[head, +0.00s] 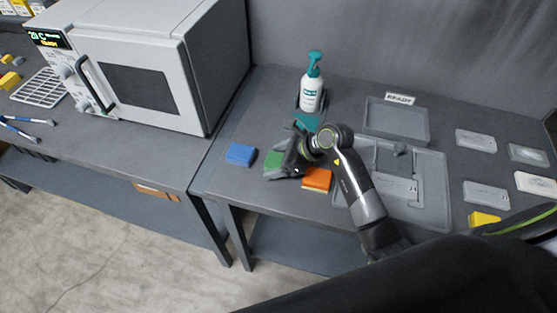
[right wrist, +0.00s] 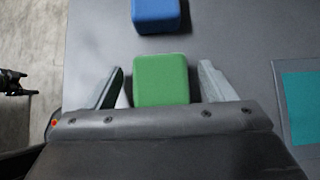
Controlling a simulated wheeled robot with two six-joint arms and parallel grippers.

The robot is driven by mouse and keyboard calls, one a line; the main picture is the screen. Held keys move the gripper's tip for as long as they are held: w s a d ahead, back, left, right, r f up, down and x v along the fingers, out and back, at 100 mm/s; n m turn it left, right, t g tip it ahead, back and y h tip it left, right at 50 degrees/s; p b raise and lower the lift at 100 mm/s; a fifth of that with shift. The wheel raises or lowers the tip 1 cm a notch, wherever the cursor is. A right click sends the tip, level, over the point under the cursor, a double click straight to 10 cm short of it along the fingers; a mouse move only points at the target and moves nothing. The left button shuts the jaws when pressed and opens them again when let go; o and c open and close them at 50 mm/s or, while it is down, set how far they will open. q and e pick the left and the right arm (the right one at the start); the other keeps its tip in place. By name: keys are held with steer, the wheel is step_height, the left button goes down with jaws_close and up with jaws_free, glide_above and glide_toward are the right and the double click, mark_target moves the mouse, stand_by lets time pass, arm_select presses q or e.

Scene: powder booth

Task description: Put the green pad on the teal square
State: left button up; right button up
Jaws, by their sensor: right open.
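The green pad (head: 272,159) lies on the grey bench, partly hidden by my right gripper in the head view. In the right wrist view the green pad (right wrist: 161,80) sits between the two open fingers, with a gap to each side. My right gripper (right wrist: 158,82) is open around the pad and holds nothing. It also shows in the head view (head: 279,167), low over the bench. The teal square (head: 308,121) lies on the bench in front of the pump bottle. Part of it shows at the right of the right wrist view (right wrist: 301,105). My left gripper is not in view.
A blue pad (head: 241,154) lies left of the green pad, and an orange pad (head: 317,179) lies right of it. A white pump bottle (head: 311,93) stands behind the teal square. A grey tray (head: 428,205) and a READY-labelled tray (head: 397,135) are to the right.

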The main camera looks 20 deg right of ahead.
steer(key=shift+c, duration=0.5)
steer(key=c, duration=1)
steer(key=shift+o, duration=0.2)
